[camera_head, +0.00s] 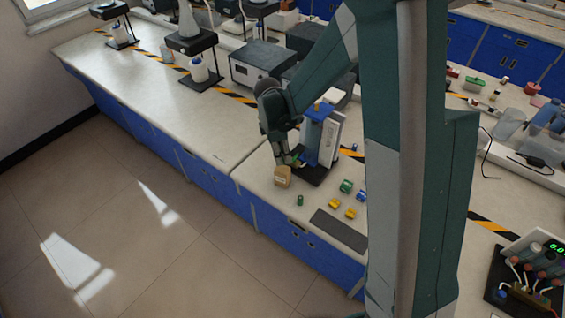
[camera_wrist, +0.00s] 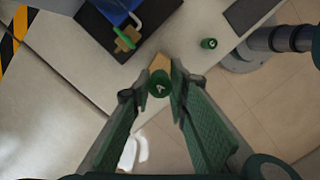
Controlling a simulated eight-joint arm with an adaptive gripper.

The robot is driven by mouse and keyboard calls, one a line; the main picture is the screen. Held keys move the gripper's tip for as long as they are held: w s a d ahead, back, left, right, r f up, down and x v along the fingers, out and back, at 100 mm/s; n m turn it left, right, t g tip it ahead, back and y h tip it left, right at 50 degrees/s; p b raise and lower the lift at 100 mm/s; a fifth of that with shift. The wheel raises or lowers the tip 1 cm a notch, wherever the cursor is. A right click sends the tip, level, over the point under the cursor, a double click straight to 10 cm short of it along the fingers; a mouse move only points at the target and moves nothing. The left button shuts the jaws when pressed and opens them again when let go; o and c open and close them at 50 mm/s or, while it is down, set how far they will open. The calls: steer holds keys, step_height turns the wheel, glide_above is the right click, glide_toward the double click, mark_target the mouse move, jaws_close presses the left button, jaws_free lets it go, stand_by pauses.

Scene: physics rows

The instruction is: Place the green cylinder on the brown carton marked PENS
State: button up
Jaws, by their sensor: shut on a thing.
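My gripper (camera_wrist: 159,88) is shut on a green cylinder (camera_wrist: 158,84), which has a pale mark on its end face. In the head view my gripper (camera_head: 284,161) is just above the brown carton (camera_head: 283,177), which stands near the bench's front edge. In the wrist view part of the carton (camera_wrist: 160,63) shows behind the held cylinder. I cannot tell whether the cylinder touches it, and the carton's marking is not readable. A second green cylinder (camera_head: 300,200) stands on the bench beside the carton; it also shows in the wrist view (camera_wrist: 209,43).
A blue and white apparatus on a dark base (camera_head: 322,140) stands close behind the carton. Green, blue and yellow small parts (camera_head: 346,187) and a dark flat mat (camera_head: 340,229) lie to the right. The bench at left (camera_head: 200,120) is mostly clear.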

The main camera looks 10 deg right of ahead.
steer(key=shift+f, duration=2.1)
steer(key=shift+f, duration=0.15)
steer(key=o, duration=0.9)
steer(key=shift+a+r, duration=0.3)
steer(key=shift+r, duration=1.75)
steer(key=shift+a+r, duration=0.3)
steer(key=shift+r, duration=1.7)
steer(key=shift+a+r, duration=0.3)
steer(key=shift+r, duration=1.75)
